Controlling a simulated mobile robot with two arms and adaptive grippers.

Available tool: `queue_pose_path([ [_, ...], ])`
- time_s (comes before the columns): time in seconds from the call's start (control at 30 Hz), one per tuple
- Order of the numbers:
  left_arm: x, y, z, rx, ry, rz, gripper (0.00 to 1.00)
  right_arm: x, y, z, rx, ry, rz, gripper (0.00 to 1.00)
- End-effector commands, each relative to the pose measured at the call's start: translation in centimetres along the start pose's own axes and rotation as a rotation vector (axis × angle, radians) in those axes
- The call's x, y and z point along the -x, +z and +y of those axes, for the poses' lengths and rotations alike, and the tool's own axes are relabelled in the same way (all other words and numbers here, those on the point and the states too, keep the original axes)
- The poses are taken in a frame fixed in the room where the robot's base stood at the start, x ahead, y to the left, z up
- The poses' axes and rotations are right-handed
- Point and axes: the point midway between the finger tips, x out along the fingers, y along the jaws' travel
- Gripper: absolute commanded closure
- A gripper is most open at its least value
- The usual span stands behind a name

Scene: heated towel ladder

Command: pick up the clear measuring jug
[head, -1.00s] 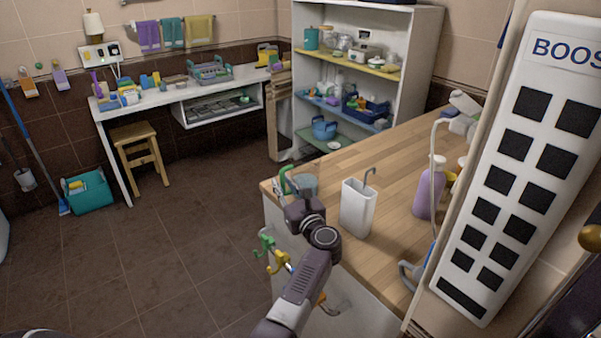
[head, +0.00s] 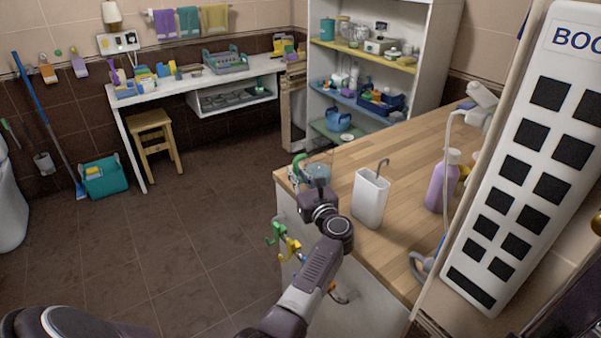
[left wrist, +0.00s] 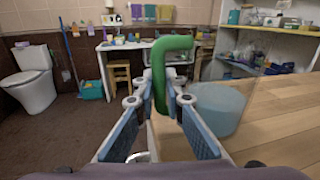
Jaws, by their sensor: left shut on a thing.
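The clear measuring jug (head: 319,171) is a bluish see-through cup at the far left corner of the wooden counter. It also shows in the left wrist view (left wrist: 216,108), just right of the fingers. A green hooked handle (left wrist: 159,70) stands upright between the fingers there; where it joins the jug is hidden. My left gripper (head: 312,186) is shut on this handle, its two blue-padded fingers (left wrist: 163,110) on either side. I cannot tell whether the jug's base touches the counter. My right gripper is not in view.
On the counter (head: 405,160), a white holder (head: 370,198) stands close right of my gripper, and a purple bottle (head: 442,182) stands farther right. Coloured hooks (head: 288,245) stick out from the counter's front. The floor to the left is free.

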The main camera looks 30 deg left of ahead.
Motion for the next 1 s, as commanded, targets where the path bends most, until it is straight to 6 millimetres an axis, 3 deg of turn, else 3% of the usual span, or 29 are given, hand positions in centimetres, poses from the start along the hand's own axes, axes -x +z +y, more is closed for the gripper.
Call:
queue_pose_path([
  [0.37,0.0,2.5,-0.1,0.003,0.0,-0.002,1.0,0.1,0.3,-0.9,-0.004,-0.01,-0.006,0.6],
  [1.0,0.0,11.2,-0.6,0.006,0.001,-0.003,1.0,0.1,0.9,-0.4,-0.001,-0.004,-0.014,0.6],
])
